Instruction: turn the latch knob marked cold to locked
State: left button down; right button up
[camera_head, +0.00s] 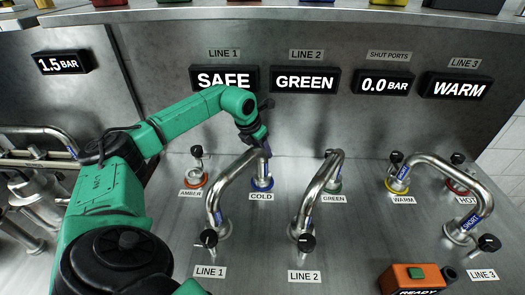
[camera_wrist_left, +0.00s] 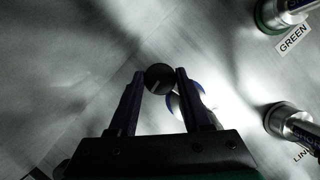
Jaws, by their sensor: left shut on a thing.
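The station marked COLD has a blue ring (camera_head: 262,184) at its base and stands behind its COLD label (camera_head: 262,197). My left gripper (camera_head: 266,148) reaches down over it from the upper left and hides most of its latch knob in the head view. In the left wrist view, the round black knob (camera_wrist_left: 159,78) sits between the two fingertips of my left gripper (camera_wrist_left: 160,76), which is shut on it. Part of the blue ring (camera_wrist_left: 199,88) shows behind the right finger. I cannot read the latch's locked or unlocked state. My right gripper is not in view.
A curved metal pipe (camera_head: 228,183) runs from LINE 1 to the COLD station, close beside my gripper. Another pipe (camera_head: 317,190) joins LINE 2 and GREEN. The AMBER knob (camera_head: 197,151) stands to the left. An orange box (camera_head: 395,278) sits at the front right. Displays line the back panel.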

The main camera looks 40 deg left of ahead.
pick_arm(q)
jog(key=shift+w+a+r+m+h, duration=0.1)
jog(key=shift+m+h, duration=0.15)
jog(key=shift+m, duration=0.3)
jog(key=shift+r+m+h, duration=0.1)
jog(key=shift+m+h, duration=0.15)
jog(key=shift+m, duration=0.3)
jog(key=shift+c, duration=1.7)
grip_release()
jog(key=shift+f, duration=0.1)
